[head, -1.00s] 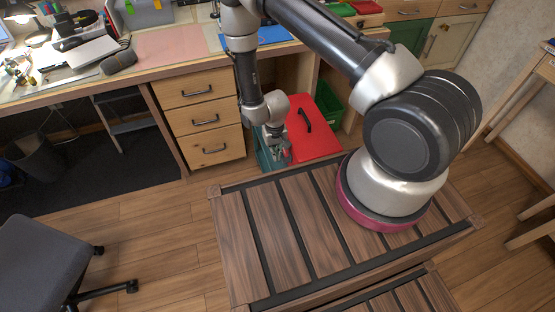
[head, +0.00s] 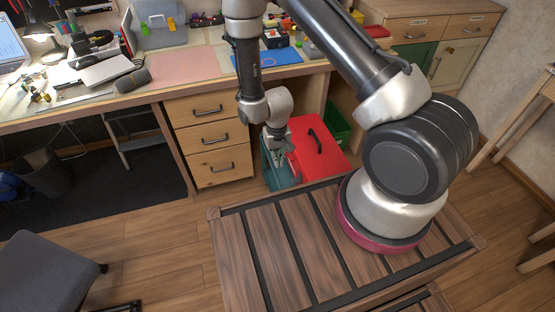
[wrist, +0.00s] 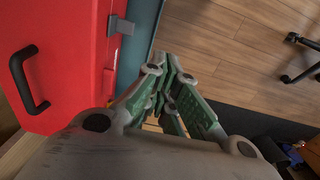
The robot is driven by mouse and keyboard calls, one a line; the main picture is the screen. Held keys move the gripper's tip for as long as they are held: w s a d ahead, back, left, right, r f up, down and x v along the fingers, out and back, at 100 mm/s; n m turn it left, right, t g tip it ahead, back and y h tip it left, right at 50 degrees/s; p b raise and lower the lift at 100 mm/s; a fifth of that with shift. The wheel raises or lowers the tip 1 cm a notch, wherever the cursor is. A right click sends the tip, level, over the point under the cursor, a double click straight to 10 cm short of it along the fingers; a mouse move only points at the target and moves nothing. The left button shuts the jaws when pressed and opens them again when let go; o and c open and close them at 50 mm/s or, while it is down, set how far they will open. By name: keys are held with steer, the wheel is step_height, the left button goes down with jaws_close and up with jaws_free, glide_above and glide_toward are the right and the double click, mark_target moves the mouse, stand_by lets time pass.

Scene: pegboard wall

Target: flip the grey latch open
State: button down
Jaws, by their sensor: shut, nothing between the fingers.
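The grey latch (wrist: 122,26) is a small tab at the edge of the red lid (wrist: 60,75) in the wrist view, reaching over the box's teal side (wrist: 143,38). I cannot tell whether it is flipped. The red lid (head: 328,158) with its black handle also shows in the head view, where the latch cannot be made out. My gripper (wrist: 171,62) is shut and empty, its green-padded fingers beside the teal side. In the wrist picture the fingertips are below and right of the latch, apart from it. In the head view my gripper (head: 280,160) is over the box's left side.
A wooden drawer unit (head: 210,140) stands left of the box under the workbench. A green crate (head: 338,125) is behind the box. A grey chair (head: 45,270) stands at the lower left. The wooden floor (wrist: 220,45) beside the box is clear.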

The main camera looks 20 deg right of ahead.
step_height(320, 180, up, 3)
glide_above(297, 178)
steer(key=a, duration=0.2)
steer(key=shift+w+d+f, duration=0.1)
steer(key=shift+w+d, duration=0.1)
steer(key=shift+w, duration=0.25)
step_height(297, 178, down, 14)
steer(key=shift+a+f, duration=0.45)
steer(key=shift+f, duration=0.1)
stand_by(1.2)
steer(key=shift+a+f, duration=0.15)
steer(key=shift+f, duration=0.45)
steer(key=shift+a+f, duration=0.15)
steer(key=shift+f, duration=0.45)
stand_by(0.8)
